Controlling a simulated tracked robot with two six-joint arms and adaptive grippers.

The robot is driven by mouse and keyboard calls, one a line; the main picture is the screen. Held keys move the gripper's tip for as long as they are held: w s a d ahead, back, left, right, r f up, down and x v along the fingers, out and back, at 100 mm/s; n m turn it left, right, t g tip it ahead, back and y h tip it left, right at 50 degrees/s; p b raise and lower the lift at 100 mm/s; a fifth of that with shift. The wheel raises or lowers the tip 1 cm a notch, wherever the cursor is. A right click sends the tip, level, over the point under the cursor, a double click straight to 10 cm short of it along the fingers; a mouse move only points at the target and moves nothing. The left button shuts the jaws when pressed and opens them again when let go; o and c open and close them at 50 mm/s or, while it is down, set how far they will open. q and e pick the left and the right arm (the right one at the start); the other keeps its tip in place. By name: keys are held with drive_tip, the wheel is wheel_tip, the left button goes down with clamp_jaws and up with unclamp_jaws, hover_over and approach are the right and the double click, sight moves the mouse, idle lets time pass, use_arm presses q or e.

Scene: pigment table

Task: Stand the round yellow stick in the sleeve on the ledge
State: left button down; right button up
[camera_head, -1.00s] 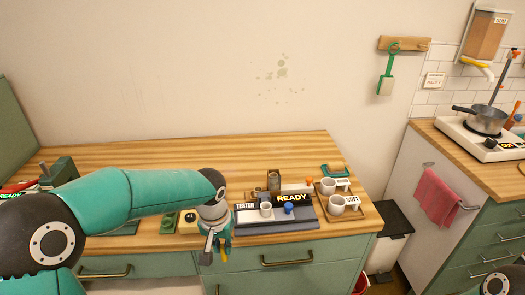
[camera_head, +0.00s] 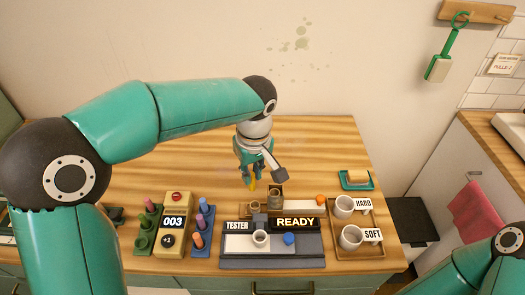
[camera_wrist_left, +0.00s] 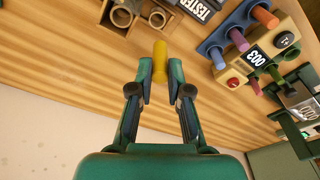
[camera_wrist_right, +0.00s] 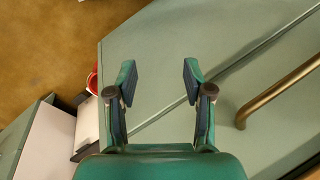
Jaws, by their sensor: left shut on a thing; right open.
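My left gripper (camera_head: 250,172) is shut on the round yellow stick (camera_head: 253,185), which also shows between its fingertips in the left wrist view (camera_wrist_left: 160,62). The stick is held above the wooden table, just left of and behind the ledge (camera_head: 306,210). My right gripper (camera_wrist_right: 158,80) is open and empty, near the green cabinet front.
The tester board (camera_head: 272,258) with a white cup and blue knob is in front of the ledge. Left are a 003 counter (camera_head: 173,225) and racks of coloured sticks (camera_head: 202,225). A tray (camera_head: 360,252) with two cups stands right.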

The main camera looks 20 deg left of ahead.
use_arm(q)
drive_tip(key=shift+w+d, duration=0.15)
drive_tip(key=shift+w, duration=0.1)
drive_tip(key=shift+f+b, duration=0.35)
drive_tip(key=shift+b, duration=0.1)
wheel_tip(320, 180, down, 2)
drive_tip(key=shift+b, duration=0.7)
drive_tip(key=shift+f+b, duration=2.75)
drive_tip(key=shift+f, duration=0.6)
drive_tip(key=c, duration=1)
unclamp_jaws()
drive_tip(key=shift+c, duration=0.2)
drive_tip(key=shift+r, duration=0.15)
